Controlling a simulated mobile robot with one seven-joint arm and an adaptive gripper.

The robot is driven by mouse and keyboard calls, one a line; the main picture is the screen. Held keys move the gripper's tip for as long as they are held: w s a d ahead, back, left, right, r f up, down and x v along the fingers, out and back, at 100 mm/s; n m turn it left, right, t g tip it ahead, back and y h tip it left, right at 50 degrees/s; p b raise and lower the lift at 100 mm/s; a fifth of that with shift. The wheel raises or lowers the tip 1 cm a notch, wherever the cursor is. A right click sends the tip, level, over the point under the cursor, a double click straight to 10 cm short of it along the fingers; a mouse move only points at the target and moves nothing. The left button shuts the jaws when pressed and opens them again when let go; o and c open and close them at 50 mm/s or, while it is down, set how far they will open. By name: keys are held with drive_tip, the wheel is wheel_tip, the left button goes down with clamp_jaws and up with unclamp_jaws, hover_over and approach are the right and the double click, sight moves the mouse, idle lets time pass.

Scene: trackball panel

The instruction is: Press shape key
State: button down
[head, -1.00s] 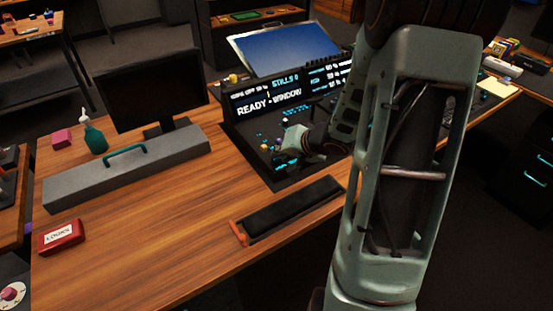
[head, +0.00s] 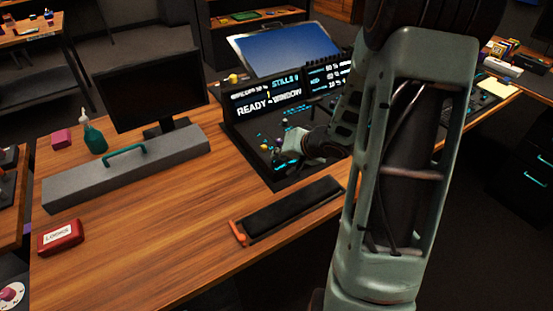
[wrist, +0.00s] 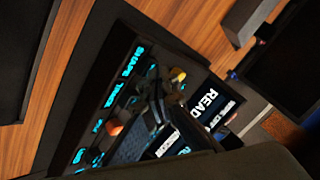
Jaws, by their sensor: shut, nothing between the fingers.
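The control panel (head: 262,148) is a dark sloped console with small lit cyan keys and a display reading "READY - WINDOW". In the wrist view, a lit cyan "SHAPE" label (wrist: 131,62) marks the shape key near the panel's upper edge, with further lit labels below it. My gripper (head: 284,158) is low over the panel's front part, shut with nothing held. Its dark fingers are hard to separate from the dark panel. I cannot tell whether the fingertips touch a key. My arm hides the panel's right part in the head view.
A black padded rest (head: 293,206) with an orange end lies in front of the panel. A grey bar with a teal handle (head: 125,170), a monitor (head: 150,88), a green bottle (head: 94,137) and a red box (head: 60,238) stand left. Bare wood lies between.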

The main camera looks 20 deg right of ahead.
sight(279, 162)
drive_tip(key=shift+r, duration=0.15)
drive_tip(key=shift+r+p, duration=0.85)
drive_tip(key=shift+p, duration=0.5)
wheel_tip(279, 162, up, 5)
drive_tip(key=p, duration=0.6)
